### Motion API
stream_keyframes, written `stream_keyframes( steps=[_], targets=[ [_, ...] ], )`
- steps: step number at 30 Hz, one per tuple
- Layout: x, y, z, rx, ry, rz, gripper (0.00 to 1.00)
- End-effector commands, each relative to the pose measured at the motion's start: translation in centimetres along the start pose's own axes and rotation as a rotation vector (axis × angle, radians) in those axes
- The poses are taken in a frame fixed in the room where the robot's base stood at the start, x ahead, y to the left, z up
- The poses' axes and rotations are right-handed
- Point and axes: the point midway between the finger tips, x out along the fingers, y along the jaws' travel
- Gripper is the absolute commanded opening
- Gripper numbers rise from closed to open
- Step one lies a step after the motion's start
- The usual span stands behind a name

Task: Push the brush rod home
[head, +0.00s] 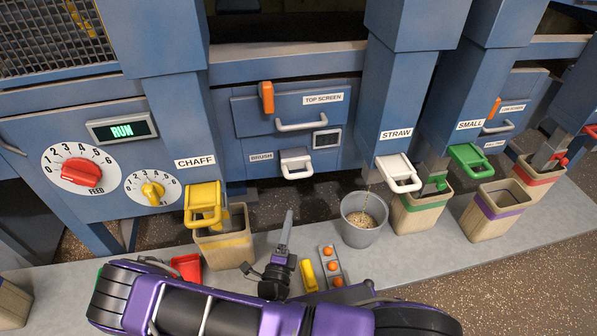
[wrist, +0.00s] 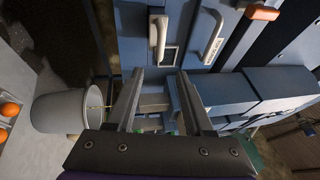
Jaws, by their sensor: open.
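The brush rod's pale grey handle (head: 296,163) sits on the blue machine front, beside a small label (head: 261,157) that seems to read "BRUSHES". It also shows in the wrist view (wrist: 157,36), beyond the fingertips. How far the rod stands out is hard to tell. My gripper (head: 288,216) is below and in front of the handle in the head view. In the wrist view my gripper (wrist: 160,75) is open, with nothing between its fingers, pointing towards the handle and apart from it.
Above are the "TOP SCREEN" drawer handle (head: 302,124) and an orange latch (head: 267,98). A yellow chaff gate (head: 203,204) is left. A button box (head: 331,265) lies on the ledge.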

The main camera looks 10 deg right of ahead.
Motion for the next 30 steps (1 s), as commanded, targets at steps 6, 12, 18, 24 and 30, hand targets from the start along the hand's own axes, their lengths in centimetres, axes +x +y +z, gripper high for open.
stream_keyframes(
  steps=[6,12,18,24,30],
  targets=[
    [4.4,-0.2,-0.1,0.0,0.004,-0.004,0.52],
    [8.8,-0.1,-0.1,0.001,0.004,-0.003,0.52],
    [12.9,-0.1,-0.1,0.002,0.004,-0.003,0.52],
    [15.4,-0.1,-0.1,0.001,0.003,-0.002,0.52],
    [16.2,-0.1,-0.1,0.0,0.002,-0.003,0.52]
  ],
)
